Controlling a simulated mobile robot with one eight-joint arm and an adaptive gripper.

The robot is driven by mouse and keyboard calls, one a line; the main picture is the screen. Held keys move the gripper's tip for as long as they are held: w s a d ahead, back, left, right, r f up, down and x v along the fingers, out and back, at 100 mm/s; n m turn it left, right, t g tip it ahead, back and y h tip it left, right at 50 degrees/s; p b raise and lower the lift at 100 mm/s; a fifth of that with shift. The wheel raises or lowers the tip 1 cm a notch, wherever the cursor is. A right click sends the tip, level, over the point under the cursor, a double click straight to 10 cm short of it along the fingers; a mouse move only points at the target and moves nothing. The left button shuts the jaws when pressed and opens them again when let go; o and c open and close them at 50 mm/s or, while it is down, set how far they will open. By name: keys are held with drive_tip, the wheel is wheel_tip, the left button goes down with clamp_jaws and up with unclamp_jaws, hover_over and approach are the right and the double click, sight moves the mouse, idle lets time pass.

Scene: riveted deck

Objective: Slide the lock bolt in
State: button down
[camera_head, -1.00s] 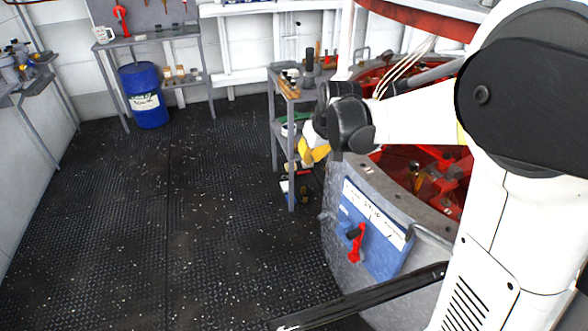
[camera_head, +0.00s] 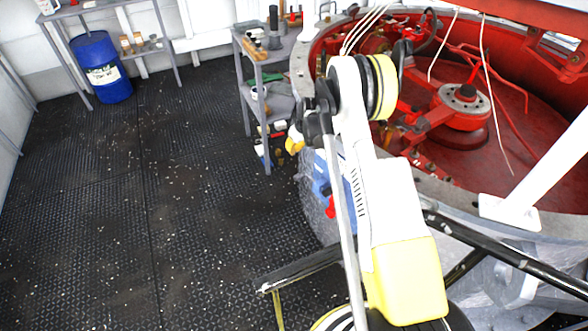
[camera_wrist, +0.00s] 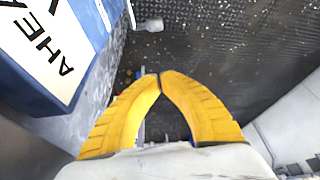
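My gripper (camera_head: 294,143) is beside the outer wall of the large round housing, left of a blue panel (camera_head: 321,178). In the wrist view its yellow fingers (camera_wrist: 160,75) meet at the tips with nothing between them. The blue panel with its white lettered label (camera_wrist: 60,45) is close on the left there. A short grey rod with a rounded end (camera_wrist: 150,25) sticks out beyond the fingertips, apart from them; I cannot tell whether it is the lock bolt. A red handle (camera_head: 331,207) on the panel is partly hidden by my arm.
The round housing's grey rim (camera_head: 300,62) encloses red machinery (camera_head: 462,105). A grey shelf stand (camera_head: 262,95) with tools is behind my gripper. A blue drum (camera_head: 101,68) stands under a bench at the back left. The dark floor (camera_head: 150,210) on the left is clear.

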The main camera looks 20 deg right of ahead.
wheel_tip(320, 180, down, 11)
drive_tip(key=b, duration=0.6)
idle(0.3)
drive_tip(key=s+d, duration=0.1)
drive_tip(key=s, duration=0.6)
drive_tip(key=shift+s+d, duration=0.15)
drive_tip(key=shift+d, duration=0.2)
